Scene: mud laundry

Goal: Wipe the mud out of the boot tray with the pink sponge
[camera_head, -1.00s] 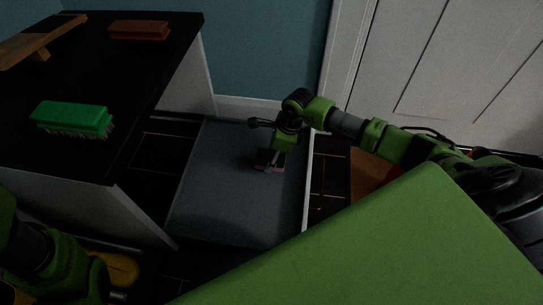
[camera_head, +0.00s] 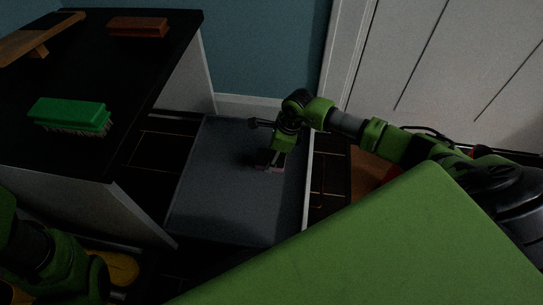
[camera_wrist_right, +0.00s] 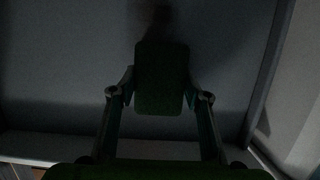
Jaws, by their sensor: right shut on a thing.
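The boot tray (camera_head: 215,205) is a wide grey tray on the floor, between the black-topped bench and the door. My right gripper (camera_head: 270,162) reaches down into it and is shut on the sponge (camera_head: 264,168), whose pink edge shows low against the tray floor. In the right wrist view the sponge (camera_wrist_right: 160,80) looks like a dark green block between the two fingers of my right gripper (camera_wrist_right: 160,95). A dim brown mud smear (camera_wrist_right: 154,16) lies just beyond it. My left arm is at the lower left; its fingers are not clear.
A green brush (camera_head: 70,116) and a reddish-brown brush or block (camera_head: 138,26) lie on the black bench top (camera_head: 120,75), with a wooden piece (camera_head: 38,40) at its far left. A yellow object (camera_head: 120,266) is low beside the bench. The white door (camera_head: 455,60) stands at the back right.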

